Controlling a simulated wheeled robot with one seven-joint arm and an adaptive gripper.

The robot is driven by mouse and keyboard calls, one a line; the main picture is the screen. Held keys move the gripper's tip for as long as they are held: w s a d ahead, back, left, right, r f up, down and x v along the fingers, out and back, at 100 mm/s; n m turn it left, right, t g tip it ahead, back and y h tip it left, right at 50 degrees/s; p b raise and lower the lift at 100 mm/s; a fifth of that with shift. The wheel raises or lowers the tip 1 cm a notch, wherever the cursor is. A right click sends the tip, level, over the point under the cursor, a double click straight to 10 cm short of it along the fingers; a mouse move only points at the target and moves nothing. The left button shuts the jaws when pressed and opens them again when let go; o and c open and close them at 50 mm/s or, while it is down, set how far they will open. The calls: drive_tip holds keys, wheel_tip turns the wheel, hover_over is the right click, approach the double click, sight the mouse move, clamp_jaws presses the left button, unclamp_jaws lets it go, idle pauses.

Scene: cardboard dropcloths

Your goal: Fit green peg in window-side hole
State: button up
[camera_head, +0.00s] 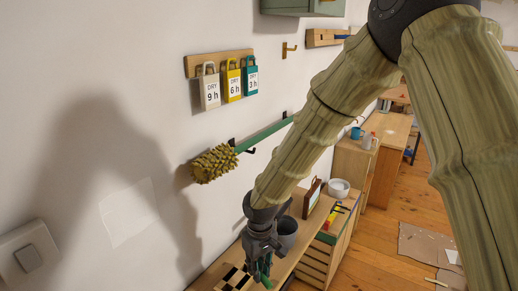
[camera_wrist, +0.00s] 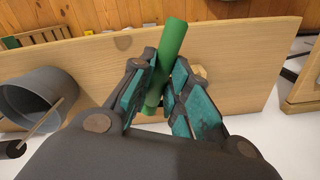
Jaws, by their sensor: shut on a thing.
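My gripper (camera_head: 263,268) is low over the wooden shelf (camera_head: 284,271) along the wall in the head view. In the wrist view my gripper (camera_wrist: 155,88) is shut on the green peg (camera_wrist: 172,48), a plain round rod. The peg leans slightly, its far end past the fingertips. In the head view only a little of the peg (camera_head: 266,282) shows below the fingers. A small pale wooden piece (camera_wrist: 201,72) shows beside the right finger, partly hidden. I cannot make out any hole or tell which one is window-side.
A grey pot (camera_wrist: 36,98) with a stick across it stands left of my gripper in the wrist view. Dry-time tags (camera_head: 233,84) and a spiky roller (camera_head: 214,164) hang on the wall.

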drive_tip(key=shift+s+d+f+m, duration=0.2)
drive_tip(key=shift+s+d+m, duration=0.1)
drive_tip(key=shift+s+d, duration=0.65)
drive_tip(key=s+d+f+m, duration=0.1)
drive_tip(key=d+f+m, duration=0.2)
drive_tip(key=d+f, duration=0.2)
drive_tip(key=s+d+f+m, duration=0.1)
drive_tip(key=d+f+m, duration=0.2)
drive_tip(key=d+f, duration=0.3)
drive_tip(key=d, duration=0.5)
drive_tip(key=shift+f, duration=0.2)
drive_tip(key=shift+w+d, duration=0.1)
drive_tip(key=shift+d, duration=0.1)
